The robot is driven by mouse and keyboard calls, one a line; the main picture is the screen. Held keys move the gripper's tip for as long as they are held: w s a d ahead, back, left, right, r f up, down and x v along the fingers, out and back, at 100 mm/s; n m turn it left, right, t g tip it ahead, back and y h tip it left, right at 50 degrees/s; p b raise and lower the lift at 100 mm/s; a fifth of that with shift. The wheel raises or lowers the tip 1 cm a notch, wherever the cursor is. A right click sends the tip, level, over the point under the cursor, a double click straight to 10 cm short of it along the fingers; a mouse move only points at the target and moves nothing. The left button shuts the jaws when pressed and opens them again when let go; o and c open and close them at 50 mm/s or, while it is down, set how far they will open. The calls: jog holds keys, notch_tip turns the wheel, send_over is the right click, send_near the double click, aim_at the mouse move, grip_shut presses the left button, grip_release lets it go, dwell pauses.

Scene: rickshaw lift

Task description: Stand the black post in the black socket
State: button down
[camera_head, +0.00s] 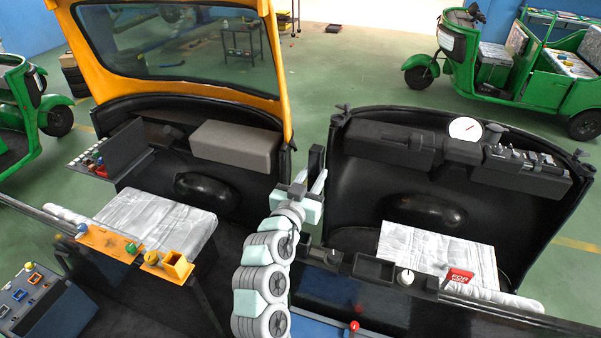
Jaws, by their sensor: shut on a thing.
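My gripper (310,183) is near the middle of the camera_head view, at the end of my grey and pale green arm. Its pale fingers are shut on the black post (317,159), which stands roughly upright between them. The post's lower part is hidden behind the fingers. A black box-shaped holder, which looks like the black socket (375,268), sits on the dark ledge below and to the right of my gripper. The post is apart from it. I cannot see clearly into its opening.
An orange board (108,241) with coloured pieces and an orange square holder (178,265) is at left. Dark cab panels rise behind my gripper on both sides.

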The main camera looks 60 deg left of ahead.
jog(key=s+f+y+b, duration=0.1)
jog(key=s+f+b, duration=0.2)
jog(key=f+b, duration=0.3)
jog(key=shift+s+a+f+n, duration=0.2)
jog(key=shift+f+n, duration=0.1)
jog(key=shift+f, duration=0.6)
jog(key=shift+s+f+b, duration=0.1)
jog(key=shift+f+b, duration=0.1)
jog(key=shift+b, duration=0.9)
dwell(1.3)
jog(key=shift+f+b, duration=0.4)
jog(key=shift+b, duration=0.15)
dwell(0.4)
jog(key=shift+f, duration=0.2)
jog(key=shift+f+b, duration=0.55)
jog(key=shift+b, duration=0.25)
jog(key=shift+f, duration=0.15)
jog(key=shift+f+b, duration=0.65)
jog(key=shift+b, duration=0.05)
